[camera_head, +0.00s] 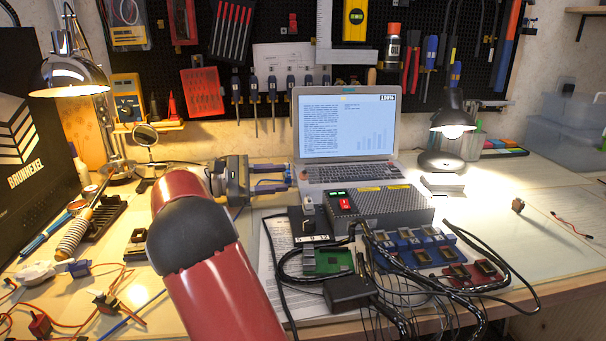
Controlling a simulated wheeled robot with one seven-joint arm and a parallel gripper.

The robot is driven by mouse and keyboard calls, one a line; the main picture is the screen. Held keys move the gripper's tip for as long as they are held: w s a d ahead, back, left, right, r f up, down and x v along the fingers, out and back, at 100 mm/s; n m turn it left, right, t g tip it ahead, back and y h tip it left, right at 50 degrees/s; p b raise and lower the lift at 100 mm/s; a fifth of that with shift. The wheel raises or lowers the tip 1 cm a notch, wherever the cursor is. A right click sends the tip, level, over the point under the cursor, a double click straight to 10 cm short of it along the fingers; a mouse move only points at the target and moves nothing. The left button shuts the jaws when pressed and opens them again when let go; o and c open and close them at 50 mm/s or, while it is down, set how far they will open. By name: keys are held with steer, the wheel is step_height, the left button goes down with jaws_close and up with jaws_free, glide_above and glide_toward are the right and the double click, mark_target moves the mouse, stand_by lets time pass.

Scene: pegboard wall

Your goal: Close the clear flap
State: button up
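A dark grey box (395,207) with a red switch (345,204) and green lit displays on its front stands in the middle of the bench. I cannot clearly make out the clear flap at this size, nor tell how it stands. My gripper (286,178) is left of and behind the box's front face, pointing right toward the laptop's left side. Its two fingers are apart, with a gap between them, and I see nothing held. My red and black arm covers the bench in front and left of the box.
A laptop (345,125) stands open behind the box. Cables, a green circuit board (333,261) and several blue and red modules (415,245) crowd the front. A lit lamp (452,125) stands at back right. The bench's right side is mostly clear.

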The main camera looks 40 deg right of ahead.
mark_target(304, 177)
steer(key=b+x, duration=0.1)
steer(key=x, duration=0.1)
steer(key=b+x, duration=0.2)
steer(key=x, duration=0.1)
steer(key=shift+s+d+f, duration=0.2)
steer(key=shift+f, duration=0.05)
steer(key=shift+s+d+r, duration=0.2)
steer(key=shift+s+d, duration=0.1)
steer(key=shift+d, duration=0.25)
jaws_close()
